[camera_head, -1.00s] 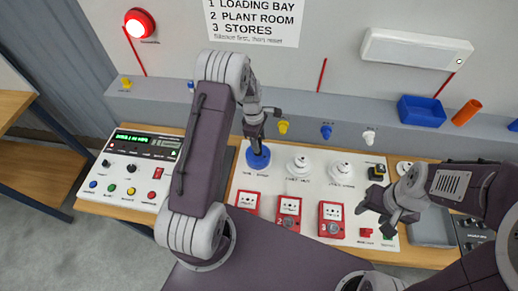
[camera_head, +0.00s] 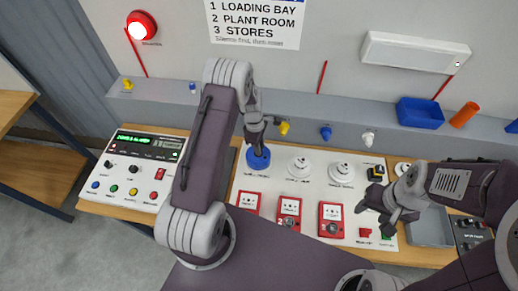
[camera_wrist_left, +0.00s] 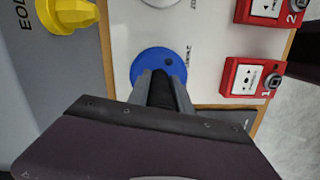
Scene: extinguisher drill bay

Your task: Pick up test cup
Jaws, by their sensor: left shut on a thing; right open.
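The blue round test cup (camera_head: 258,158) sits at the left detector place on the white board. It also shows in the left wrist view as a blue disc (camera_wrist_left: 150,62) with a small dark spot. My left gripper (camera_head: 257,147) is directly above it, pointing down. In the left wrist view its fingers (camera_wrist_left: 161,85) are shut on a dark upright part at the cup's middle. The fingers hide part of the cup, and I cannot tell whether it is clear of the board. My right gripper (camera_head: 385,216) is open and empty above the board's right side.
Two white detectors (camera_head: 300,167) (camera_head: 341,170) stand right of the cup. Red call points (camera_head: 289,213) line the board's front. A control panel (camera_head: 132,172) is at left. A blue bin (camera_head: 421,112) and orange cylinder (camera_head: 464,115) sit on the back ledge.

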